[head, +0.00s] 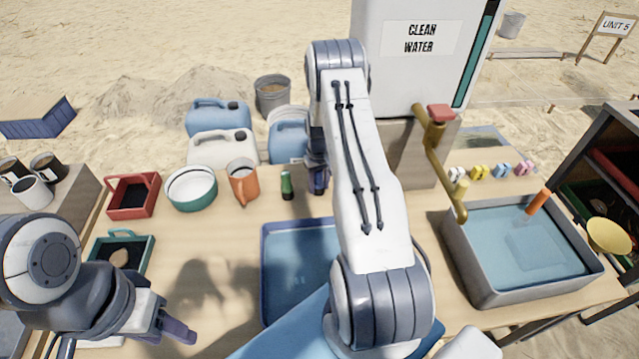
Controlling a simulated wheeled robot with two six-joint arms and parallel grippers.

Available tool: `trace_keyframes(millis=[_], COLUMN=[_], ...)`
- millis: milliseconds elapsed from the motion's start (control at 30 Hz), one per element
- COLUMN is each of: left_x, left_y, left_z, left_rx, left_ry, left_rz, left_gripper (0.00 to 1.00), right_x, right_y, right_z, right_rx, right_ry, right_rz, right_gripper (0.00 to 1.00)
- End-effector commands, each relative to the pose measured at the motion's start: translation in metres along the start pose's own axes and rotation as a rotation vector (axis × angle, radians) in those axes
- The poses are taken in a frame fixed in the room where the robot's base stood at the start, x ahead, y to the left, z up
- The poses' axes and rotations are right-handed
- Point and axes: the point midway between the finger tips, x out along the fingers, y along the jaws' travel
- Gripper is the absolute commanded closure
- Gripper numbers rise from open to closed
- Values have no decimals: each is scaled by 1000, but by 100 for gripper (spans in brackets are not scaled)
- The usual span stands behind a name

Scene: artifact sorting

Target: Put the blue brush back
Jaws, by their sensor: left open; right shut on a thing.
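My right arm reaches across the middle of the head view to the back of the table. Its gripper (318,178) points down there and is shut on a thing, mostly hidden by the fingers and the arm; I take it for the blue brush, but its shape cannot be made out. A small green upright item with a dark top (287,186), perhaps another brush, stands just left of this gripper. My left gripper (172,328) is open and empty, low over the table's front left.
A blue tray (264,270) lies mid-table, partly behind my arm. A water basin (480,298) and tap (437,165) are right. Jerrycans (222,148) stand behind.

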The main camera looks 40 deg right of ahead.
Motion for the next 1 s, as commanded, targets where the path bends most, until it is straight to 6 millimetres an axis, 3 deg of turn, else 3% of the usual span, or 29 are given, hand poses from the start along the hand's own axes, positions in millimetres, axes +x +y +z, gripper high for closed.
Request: trace_keyframes(millis=[267,300,333,367,767,1000], left_x=[4,2,2,2,0,6], left_y=[0,0,0,0,0,0], left_z=[0,0,0,0,0,0], left_rx=[0,0,0,0,0,0], left_ry=[0,0,0,0,0,0], left_rz=[0,0,0,0,0,0], left_gripper=[50,50,50,50,50,50], right_x=[5,3,3,3,-4,-49], right_y=[0,0,0,0,0,0], right_z=[0,0,0,0,0,-1], right_rx=[0,0,0,0,0,0], right_ry=[0,0,0,0,2,6], right_rz=[0,0,0,0,0,1], right_gripper=[100,38,26,23,23,23])
